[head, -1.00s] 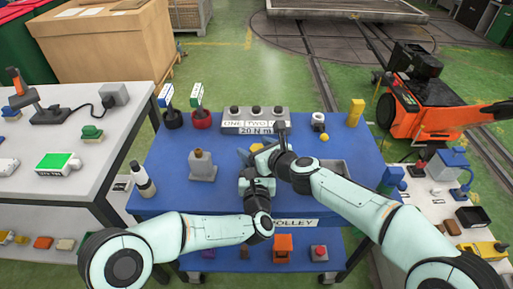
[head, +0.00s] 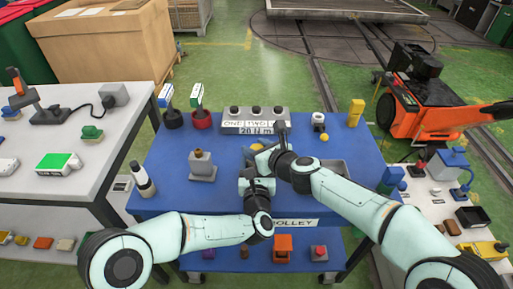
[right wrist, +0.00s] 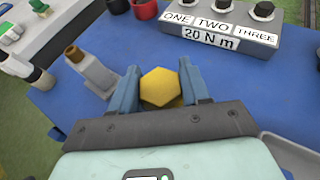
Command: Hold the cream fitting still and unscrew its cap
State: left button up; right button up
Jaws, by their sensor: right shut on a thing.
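A yellow hexagonal cap (right wrist: 161,87) sits between the two blue fingers of my right gripper (right wrist: 161,78) in the right wrist view. The fingers are shut on it from both sides. In the head view my right gripper (head: 264,152) is over the middle of the blue trolley top, and only a sliver of yellow shows by it. My left gripper (head: 252,174) is just in front of and below the right one. Its fingertips are hidden, so I cannot tell its opening. The cream fitting's body is hidden under the cap and grippers.
A grey box (head: 254,120) labelled ONE, TWO, THREE and 20 N m stands behind the grippers. A grey block with a brown-topped post (head: 202,166) stands to the left. A grey tray (head: 334,169) lies right, partly behind my right arm. The blue trolley top (head: 170,195) has bare room at front left.

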jog(key=n+g+y, duration=0.4)
jog(key=n, duration=0.1)
jog(key=shift+g, duration=0.3)
jog(key=shift+n+g+y, duration=0.3)
jog(key=shift+n+y, duration=0.1)
jog(key=shift+n, duration=0.2)
jog(key=n+g+y, duration=0.1)
jog(key=n+g, duration=0.3)
jog(key=g, duration=0.1)
jog(key=shift+a, duration=0.1)
jog(key=shift+n+g, duration=0.3)
jog(key=shift+s, duration=0.15)
jog(key=o, duration=1.3)
jog(key=shift+c, duration=0.2)
